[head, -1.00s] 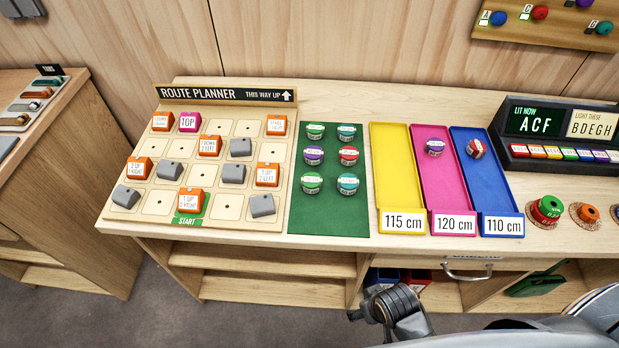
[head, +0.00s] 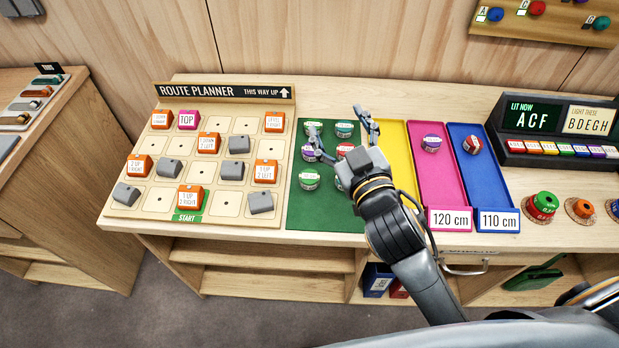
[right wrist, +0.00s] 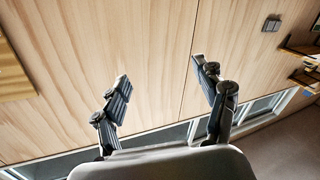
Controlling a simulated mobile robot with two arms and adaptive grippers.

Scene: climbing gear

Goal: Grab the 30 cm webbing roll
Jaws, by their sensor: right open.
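Several webbing rolls stand on the green mat (head: 325,216): a green roll (head: 309,180), a purple one (head: 309,154), a red one (head: 344,150), a teal one (head: 344,129) and another green one at the back left. Their labels are too small to read, so I cannot tell which is 30 cm. My right gripper (head: 339,124) is open and empty above the mat, its fingers spread over the rolls. It hides the front right teal roll. The right wrist view shows the open fingers (right wrist: 160,85) against the wooden wall, with no roll between them. My left gripper is out of view.
Right of the mat are a yellow tray (head: 396,140), partly behind my arm, a magenta tray (head: 441,185) and a blue tray (head: 490,185); the last two each hold a roll. The route planner board (head: 205,150) with blocks lies left. Spools (head: 542,205) stand at right.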

